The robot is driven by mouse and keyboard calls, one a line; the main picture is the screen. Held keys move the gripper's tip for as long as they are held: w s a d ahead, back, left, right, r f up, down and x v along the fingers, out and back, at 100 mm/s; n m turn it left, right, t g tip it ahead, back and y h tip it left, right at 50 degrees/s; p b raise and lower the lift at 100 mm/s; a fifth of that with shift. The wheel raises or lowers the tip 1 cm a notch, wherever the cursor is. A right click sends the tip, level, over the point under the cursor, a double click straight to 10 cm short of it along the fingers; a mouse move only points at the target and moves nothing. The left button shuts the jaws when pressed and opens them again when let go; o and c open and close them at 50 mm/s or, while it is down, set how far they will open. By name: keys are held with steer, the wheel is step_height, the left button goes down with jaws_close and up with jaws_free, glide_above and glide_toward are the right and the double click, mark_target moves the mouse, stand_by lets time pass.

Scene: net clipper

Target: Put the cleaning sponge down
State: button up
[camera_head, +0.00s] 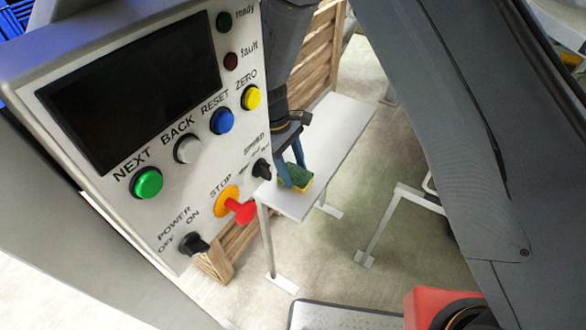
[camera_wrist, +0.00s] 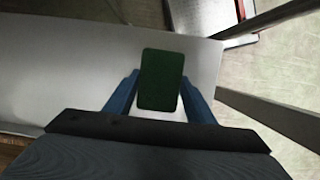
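The cleaning sponge (camera_head: 297,174), green on top and yellow below, is between the blue fingers of my gripper (camera_head: 291,170) over the near part of a narrow white table (camera_head: 335,140). In the wrist view the sponge (camera_wrist: 160,80) shows its dark green face, and the fingertips of my gripper (camera_wrist: 160,82) meet its left and right sides. The white tabletop (camera_wrist: 60,70) spreads under it. Whether the sponge's underside touches the tabletop or is slightly above it, I cannot tell.
A control panel (camera_head: 160,110) with a dark screen, coloured buttons and a red stop knob (camera_head: 243,212) stands close on the left. Wooden slats (camera_head: 318,55) are behind the table. The tabletop beyond the sponge is bare.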

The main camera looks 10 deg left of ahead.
steer(key=o, duration=0.4)
steer(key=shift+o, duration=0.2)
steer(key=b+v, duration=0.4)
steer(key=v, duration=0.8)
steer(key=s+d+r+m+y, duration=0.1)
steer(key=d+r+m, duration=0.15)
steer(key=d, duration=0.75)
steer(key=s+d+r+m+y, duration=0.1)
steer(key=d+m, duration=0.3)
steer(key=d, duration=0.5)
steer(key=s+d+m+t+y, duration=0.1)
steer(key=s+d+m+t, duration=0.1)
steer(key=s+d+m, duration=0.5)
steer(key=s+d, duration=0.2)
steer(key=d, duration=0.4)
steer(key=shift+t, duration=0.4)
steer(key=shift+o, duration=0.6)
steer(key=shift+d, duration=0.1)
